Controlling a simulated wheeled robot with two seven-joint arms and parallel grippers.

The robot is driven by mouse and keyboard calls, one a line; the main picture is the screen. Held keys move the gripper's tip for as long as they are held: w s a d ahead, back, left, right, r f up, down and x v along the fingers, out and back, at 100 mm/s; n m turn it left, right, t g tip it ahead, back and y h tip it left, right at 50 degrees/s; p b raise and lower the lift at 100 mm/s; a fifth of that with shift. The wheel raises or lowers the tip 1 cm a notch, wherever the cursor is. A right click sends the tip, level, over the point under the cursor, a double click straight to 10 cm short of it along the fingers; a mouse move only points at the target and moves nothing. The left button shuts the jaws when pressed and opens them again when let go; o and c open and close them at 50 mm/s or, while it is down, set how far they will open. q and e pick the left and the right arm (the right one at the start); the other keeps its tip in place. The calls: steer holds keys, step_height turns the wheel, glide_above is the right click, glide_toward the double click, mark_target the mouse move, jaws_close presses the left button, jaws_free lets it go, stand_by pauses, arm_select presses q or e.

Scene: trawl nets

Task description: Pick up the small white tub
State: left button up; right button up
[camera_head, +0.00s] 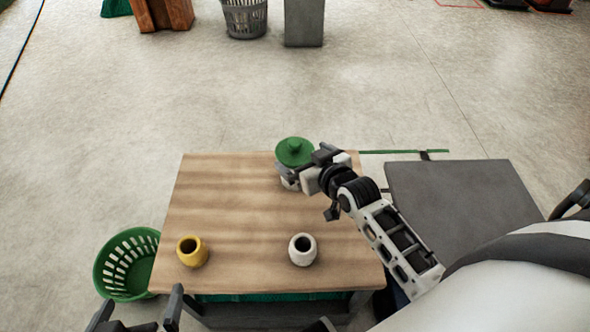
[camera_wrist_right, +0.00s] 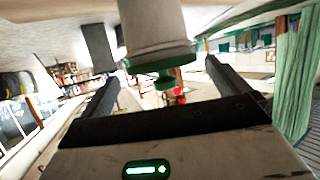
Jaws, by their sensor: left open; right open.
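A white tub with a green knobbed lid (camera_head: 294,151) stands at the table's far edge, its body mostly hidden by my right gripper (camera_head: 308,168) in the head view. In the right wrist view the tub's white body (camera_wrist_right: 155,22) enters from the top, with the green lid (camera_wrist_right: 160,65) pointing down between the open fingers; I cannot tell whether they touch it. A small white round pot (camera_head: 302,250) with an open dark mouth stands upright near the table's front. My left gripper (camera_head: 140,312) is open and empty at the bottom left, below the table's front edge.
A yellow pot (camera_head: 192,251) stands at the wooden table's (camera_head: 225,210) front left. A green basket (camera_head: 127,265) is on the floor left of the table. A dark grey surface (camera_head: 455,195) lies to the right. The table's middle and far left are clear.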

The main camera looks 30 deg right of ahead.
mark_target(298, 154)
steer(key=b+x, duration=0.1)
steer(key=x, duration=0.3)
steer(key=shift+w+a+f, duration=0.1)
steer(key=shift+w, duration=0.05)
steer(key=shift+w+f+b, duration=0.15)
steer(key=shift+w+b, duration=0.15)
steer(key=shift+w, duration=0.2)
steer(key=c, duration=0.9)
arm_select(q)
steer(key=shift+w+d+f+g, duration=0.1)
steer(key=shift+d+f+g, duration=0.05)
steer(key=shift+f, duration=0.45)
steer(key=shift+w+d+f+g, duration=0.1)
steer(key=shift+d+f+g, duration=0.05)
steer(key=shift+f, duration=0.45)
arm_select(e)
steer(key=shift+c, duration=0.8)
